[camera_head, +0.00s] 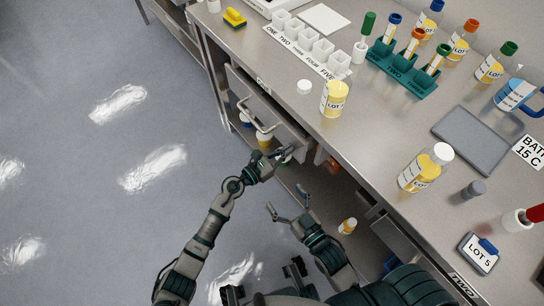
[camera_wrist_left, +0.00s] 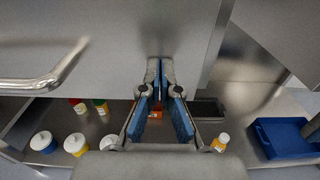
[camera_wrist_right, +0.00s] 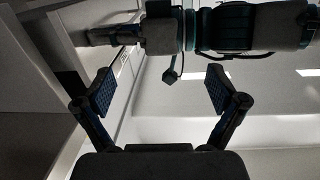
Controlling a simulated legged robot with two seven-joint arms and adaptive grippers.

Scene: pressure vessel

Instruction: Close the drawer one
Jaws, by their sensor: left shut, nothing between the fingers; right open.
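Drawer one's grey front (camera_head: 272,112) is under the bench edge at upper centre in the head view. It seems to stand slightly out from the bench; the exact gap is hard to tell. Its bar handle (camera_head: 262,125) also shows at left in the left wrist view (camera_wrist_left: 45,82). My left gripper (camera_head: 287,153) is shut and empty by the right end of the drawer front. In the left wrist view its fingertips (camera_wrist_left: 160,63) point at the grey panel, right of the handle; contact cannot be told. My right gripper (camera_head: 287,201) is open and empty, lower and clear of the bench.
The bench top (camera_head: 355,130) carries cups, a tube rack (camera_head: 402,70) and bottles. The floor at left is clear.

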